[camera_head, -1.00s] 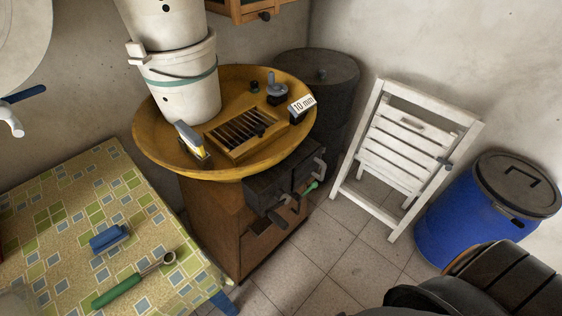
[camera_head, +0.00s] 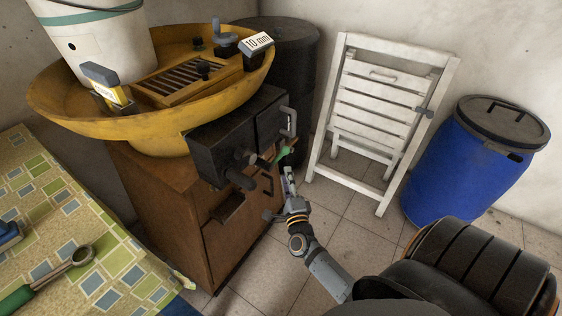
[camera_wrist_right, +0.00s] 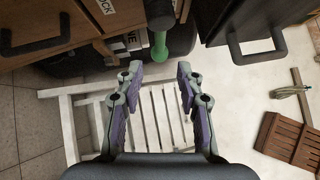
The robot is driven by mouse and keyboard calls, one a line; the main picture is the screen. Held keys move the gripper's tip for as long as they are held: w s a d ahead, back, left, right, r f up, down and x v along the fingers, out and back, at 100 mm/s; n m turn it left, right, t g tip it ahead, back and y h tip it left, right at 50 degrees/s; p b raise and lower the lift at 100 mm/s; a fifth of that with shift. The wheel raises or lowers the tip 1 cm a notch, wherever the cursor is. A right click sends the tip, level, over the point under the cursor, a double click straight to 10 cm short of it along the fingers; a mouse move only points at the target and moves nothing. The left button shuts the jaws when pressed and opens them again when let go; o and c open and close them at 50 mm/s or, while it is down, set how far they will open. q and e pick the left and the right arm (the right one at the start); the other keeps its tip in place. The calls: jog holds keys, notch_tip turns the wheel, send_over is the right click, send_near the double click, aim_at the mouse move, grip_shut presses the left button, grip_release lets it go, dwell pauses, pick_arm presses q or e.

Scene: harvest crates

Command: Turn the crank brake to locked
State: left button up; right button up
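The crank brake appears to be the part with the green grip (camera_head: 284,153) on the black box (camera_head: 222,138) under the yellow basin. In the right wrist view the green grip (camera_wrist_right: 160,46) hangs from a dark round hub, just beyond my fingertips. My right gripper (camera_head: 288,178) is just below the grip in the head view. In the right wrist view my right gripper (camera_wrist_right: 157,73) is open, its two fingers apart with nothing between them. My left gripper is out of view.
The yellow basin (camera_head: 150,128) rests on a brown cabinet (camera_head: 165,215). Dark handles (camera_wrist_right: 262,48) flank the grip in the right wrist view. A white folding chair (camera_head: 375,110) and blue barrel (camera_head: 455,165) stand right. The patterned table (camera_head: 95,245) is left.

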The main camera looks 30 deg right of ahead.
aim_at(281, 153)
jog(key=x, duration=0.9)
jog(key=shift+w+b, duration=0.1)
jog(key=shift+b, duration=0.25)
jog(key=shift+w+d+r, duration=0.1)
jog(key=shift+w+d, duration=0.1)
jog(key=shift+w, duration=0.3)
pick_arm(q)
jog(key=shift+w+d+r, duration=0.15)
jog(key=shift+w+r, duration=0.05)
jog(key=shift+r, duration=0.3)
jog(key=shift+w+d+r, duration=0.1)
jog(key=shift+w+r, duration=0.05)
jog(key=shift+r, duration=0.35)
pick_arm(e)
jog(key=shift+a, duration=0.1)
grip_shut()
